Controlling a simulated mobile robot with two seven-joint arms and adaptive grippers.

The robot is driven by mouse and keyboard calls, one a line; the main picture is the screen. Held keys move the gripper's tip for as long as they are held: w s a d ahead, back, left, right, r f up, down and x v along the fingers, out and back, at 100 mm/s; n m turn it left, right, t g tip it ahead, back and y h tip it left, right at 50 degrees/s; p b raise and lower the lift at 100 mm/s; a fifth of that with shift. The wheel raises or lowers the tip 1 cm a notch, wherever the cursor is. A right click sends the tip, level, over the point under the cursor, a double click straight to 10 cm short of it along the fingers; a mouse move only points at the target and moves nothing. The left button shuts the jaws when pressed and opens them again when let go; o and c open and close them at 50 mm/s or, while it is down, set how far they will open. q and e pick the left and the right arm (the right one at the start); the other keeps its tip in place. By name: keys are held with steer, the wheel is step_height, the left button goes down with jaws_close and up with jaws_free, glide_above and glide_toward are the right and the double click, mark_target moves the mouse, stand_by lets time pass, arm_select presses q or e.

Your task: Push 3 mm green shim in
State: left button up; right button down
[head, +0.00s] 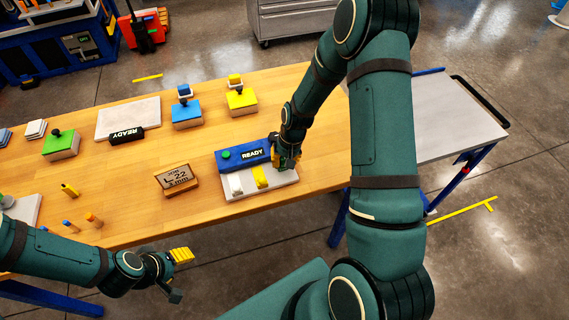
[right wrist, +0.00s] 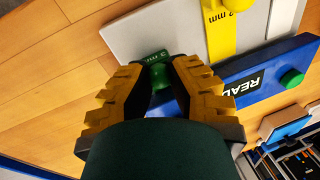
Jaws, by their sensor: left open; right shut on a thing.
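The 3 mm green shim (right wrist: 155,58) shows in the right wrist view between my right gripper's yellow fingers. My right gripper (right wrist: 156,78) is shut on its green grip, over the pale plate (right wrist: 140,32) and beside the blue block. In the head view my right gripper (head: 287,161) is at the right end of the blue block (head: 236,159) marked READY, and it hides the green shim there. The yellow 2 mm shim (head: 261,179) and a white shim (head: 236,184) lie on the plate. My left gripper (head: 179,274) is open and empty in front of the table.
A wooden job sign (head: 177,178) reading L-2 and 3 mm stands left of the plate. Blue (head: 187,113), yellow (head: 241,100) and green (head: 60,146) topped blocks, a black READY display (head: 127,135) and several small pegs stand further left and back. Bare wood lies between.

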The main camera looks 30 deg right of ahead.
steer(key=c, duration=0.8)
jaws_free()
steer(key=shift+f, duration=0.15)
step_height(320, 180, up, 12)
steer(key=d, duration=0.2)
steer(key=shift+s, duration=0.45)
steer(key=shift+d+f, duration=0.1)
